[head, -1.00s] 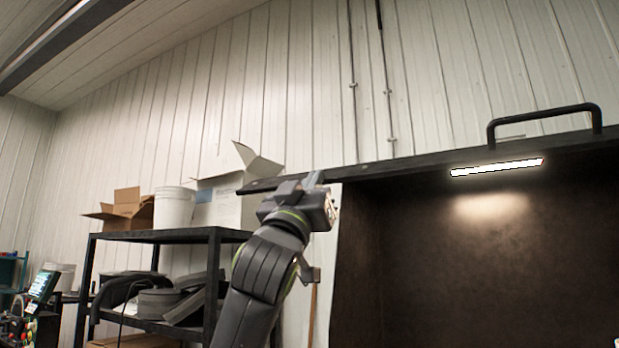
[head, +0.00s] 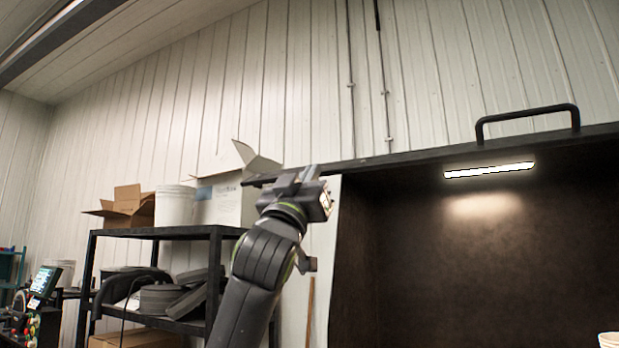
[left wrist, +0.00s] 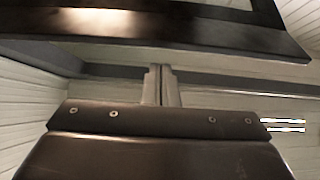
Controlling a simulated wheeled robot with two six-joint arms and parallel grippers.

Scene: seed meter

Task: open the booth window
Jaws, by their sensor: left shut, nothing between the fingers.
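The booth (head: 360,260) is a dark box with an open front on the right of the head view. A thin dark panel (head: 400,160) runs along its top, seen nearly edge-on, with a black bar handle (head: 528,113) on it. I cannot tell for sure whether this panel is the window. My left gripper (head: 312,173) is shut and empty, raised by the booth's upper left corner and overlapping the panel's left end. In the left wrist view its fingers (left wrist: 161,84) are together below a dark framed panel (left wrist: 200,32); contact cannot be told. My right gripper is not in view.
A lit strip (head: 489,170) is under the booth's top. A black shelf (head: 165,233) on the left holds a cardboard box (head: 125,207), a white bucket (head: 174,206) and a white carton (head: 222,200). A pale container (head: 609,341) shows at the lower right edge.

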